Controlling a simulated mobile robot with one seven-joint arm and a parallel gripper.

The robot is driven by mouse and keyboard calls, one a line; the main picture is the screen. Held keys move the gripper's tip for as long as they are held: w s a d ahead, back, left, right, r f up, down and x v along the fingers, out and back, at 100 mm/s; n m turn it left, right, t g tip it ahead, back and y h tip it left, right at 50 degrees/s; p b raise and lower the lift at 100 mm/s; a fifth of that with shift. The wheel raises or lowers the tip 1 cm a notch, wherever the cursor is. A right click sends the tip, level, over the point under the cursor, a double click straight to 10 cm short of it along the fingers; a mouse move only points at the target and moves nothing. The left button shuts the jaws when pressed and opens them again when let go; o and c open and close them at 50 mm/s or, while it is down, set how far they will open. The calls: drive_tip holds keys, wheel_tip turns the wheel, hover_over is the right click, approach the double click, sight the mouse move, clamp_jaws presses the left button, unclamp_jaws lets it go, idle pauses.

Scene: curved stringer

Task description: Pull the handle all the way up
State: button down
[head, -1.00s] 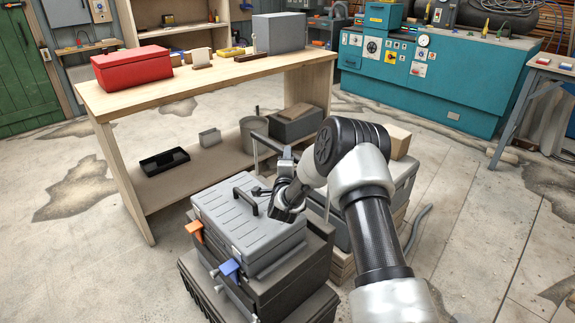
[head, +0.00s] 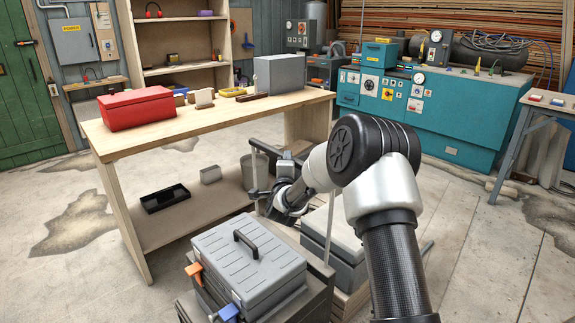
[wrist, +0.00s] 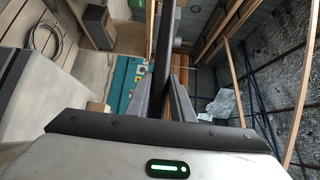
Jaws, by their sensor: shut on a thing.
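A telescopic pull handle (head: 254,172) rises behind a stack of toolboxes. It has thin grey upright posts, and its left post and part of the top bar show in the head view. My gripper (head: 281,182) is at the top of this handle, above and behind the grey toolbox (head: 264,262); its fingertips are partly hidden by my own arm. In the wrist view a dark bar (wrist: 165,45) runs between the two fingers of my gripper (wrist: 166,92), which are shut on it. The toolbox lid has its own short black carrying handle (head: 246,243).
A wooden workbench (head: 215,123) with a red toolbox (head: 136,108) stands behind and to the left. Another grey case (head: 335,240) stands right of the stack. A teal machine (head: 435,120) is at the back right. Open floor lies at the right.

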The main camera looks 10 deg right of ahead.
drive_tip(key=shift+r, duration=0.45)
drive_tip(key=c, duration=1.5)
unclamp_jaws()
drive_tip(key=shift+c, duration=0.2)
drive_tip(key=shift+f, duration=0.15)
drive_tip(key=s+a+p, duration=0.1)
drive_tip(key=s+a, duration=0.2)
drive_tip(key=s, duration=1.4)
drive_tip(key=shift+a, duration=0.2)
